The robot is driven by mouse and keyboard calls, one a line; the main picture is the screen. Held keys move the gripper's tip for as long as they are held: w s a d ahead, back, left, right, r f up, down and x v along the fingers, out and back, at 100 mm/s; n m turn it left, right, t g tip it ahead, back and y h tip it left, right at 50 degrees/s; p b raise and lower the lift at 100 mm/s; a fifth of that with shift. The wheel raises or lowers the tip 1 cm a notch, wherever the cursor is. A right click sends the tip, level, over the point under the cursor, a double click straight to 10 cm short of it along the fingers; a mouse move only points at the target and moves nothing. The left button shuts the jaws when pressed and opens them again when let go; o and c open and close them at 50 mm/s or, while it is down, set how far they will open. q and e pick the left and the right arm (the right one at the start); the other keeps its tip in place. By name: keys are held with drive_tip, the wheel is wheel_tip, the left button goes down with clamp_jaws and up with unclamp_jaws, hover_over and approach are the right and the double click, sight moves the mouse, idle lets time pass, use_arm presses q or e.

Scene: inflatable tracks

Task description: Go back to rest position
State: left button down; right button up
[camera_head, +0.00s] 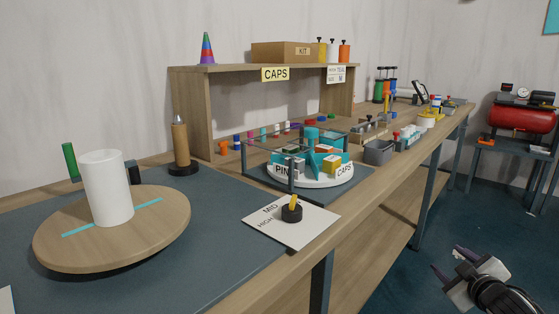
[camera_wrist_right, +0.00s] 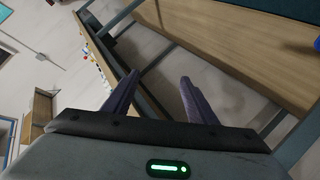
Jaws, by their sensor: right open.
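My right gripper (camera_head: 452,268) is at the lower right in the head view, out beyond the bench's front edge and over the dark floor. Its jaws are open and nothing is between them. In the right wrist view the two purple-grey fingers (camera_wrist_right: 155,98) stand apart with only floor and bench frame behind them. My left gripper is not in either view.
The wooden bench (camera_head: 262,294) runs from lower left to back right. On it are a round wooden board (camera_head: 160,236) with a white cylinder (camera_head: 107,188), a white card (camera_head: 320,218), a round caps tray (camera_head: 318,182) and a shelf (camera_head: 190,110). A red tank (camera_head: 522,119) stands at right.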

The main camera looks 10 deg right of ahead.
drive_tip(key=s+a+f+g+y, duration=0.1)
drive_tip(key=s+a+f+y, duration=0.1)
drive_tip(key=s+a+f, duration=0.65)
drive_tip(key=s+a+f+g+y, duration=0.15)
drive_tip(key=s+a+f, duration=0.3)
drive_tip(key=a, duration=0.75)
drive_tip(key=s+a+f+g+y, duration=0.1)
drive_tip(key=s+a+f+y, duration=0.2)
drive_tip(key=s+a+f, duration=0.55)
drive_tip(key=s+a+r+m+y, duration=0.1)
drive_tip(key=s+a+r+m, duration=0.2)
drive_tip(key=s+a, duration=0.6)
use_arm(q)
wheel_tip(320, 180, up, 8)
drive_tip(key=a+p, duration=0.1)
drive_tip(key=p, duration=1.2)
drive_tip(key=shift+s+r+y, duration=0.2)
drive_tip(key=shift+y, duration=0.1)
use_arm(e)
wheel_tip(320, 180, up, 8)
drive_tip(key=w+g, duration=0.1)
drive_tip(key=shift+a+r, duration=0.15)
drive_tip(key=shift+r, duration=0.1)
